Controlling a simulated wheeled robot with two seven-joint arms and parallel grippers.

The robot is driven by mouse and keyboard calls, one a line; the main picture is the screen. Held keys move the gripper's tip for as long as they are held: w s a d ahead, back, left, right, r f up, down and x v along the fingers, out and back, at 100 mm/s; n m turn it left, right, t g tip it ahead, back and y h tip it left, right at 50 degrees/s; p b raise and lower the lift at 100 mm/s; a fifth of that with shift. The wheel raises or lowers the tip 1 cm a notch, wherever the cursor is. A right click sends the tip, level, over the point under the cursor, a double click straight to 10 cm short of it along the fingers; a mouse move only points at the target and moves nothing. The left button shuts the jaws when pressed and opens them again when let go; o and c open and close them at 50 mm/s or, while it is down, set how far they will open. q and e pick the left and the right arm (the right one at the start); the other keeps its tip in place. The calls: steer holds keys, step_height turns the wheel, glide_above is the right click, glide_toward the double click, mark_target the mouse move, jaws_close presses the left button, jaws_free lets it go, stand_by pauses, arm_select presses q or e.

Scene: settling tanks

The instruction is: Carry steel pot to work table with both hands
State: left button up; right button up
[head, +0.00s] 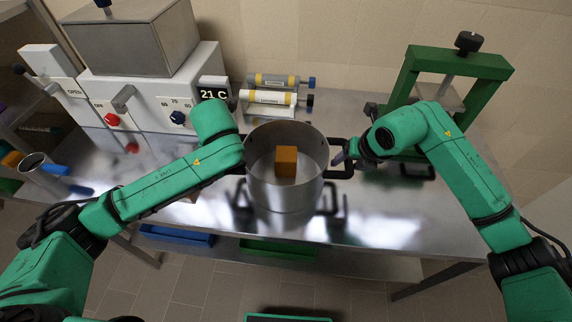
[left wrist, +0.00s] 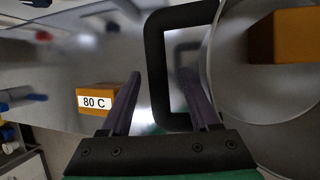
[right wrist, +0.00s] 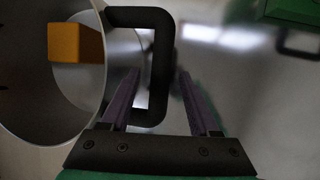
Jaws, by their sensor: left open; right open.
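The steel pot (head: 284,190) stands on a shiny steel table, with an orange-brown block (head: 286,161) inside it. It has black handles on its left and right sides. My right gripper (head: 343,158) is at the pot's right handle (head: 341,172). In the right wrist view the open fingers (right wrist: 160,100) straddle one bar of that handle (right wrist: 161,60). My left gripper is mostly hidden behind its own arm in the head view. In the left wrist view its open fingers (left wrist: 165,100) are either side of the left handle's outer bar (left wrist: 154,70). Neither gripper is closed on a handle.
A white machine (head: 150,95) with a red knob and a 21 C display stands at the back left. Bottles (head: 270,102) lie behind the pot. A green press frame (head: 455,70) stands at the back right. A block marked 80 C (left wrist: 95,100) lies left of the pot.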

arm_select(q)
steer(key=x, duration=0.3)
steer(key=shift+w, duration=0.2)
arm_select(e)
steer(key=x, duration=0.3)
steer(key=shift+w, duration=0.15)
arm_select(q)
steer(key=shift+s+r, duration=0.1)
steer(key=shift+s, duration=0.1)
steer(key=shift+c, duration=0.4)
arm_select(e)
steer(key=shift+c, duration=0.4)
arm_select(q)
jaws_close()
arm_select(e)
jaws_close()
arm_select(q)
steer(key=shift+w+r, duration=0.1)
arm_select(e)
steer(key=shift+r, duration=0.2)
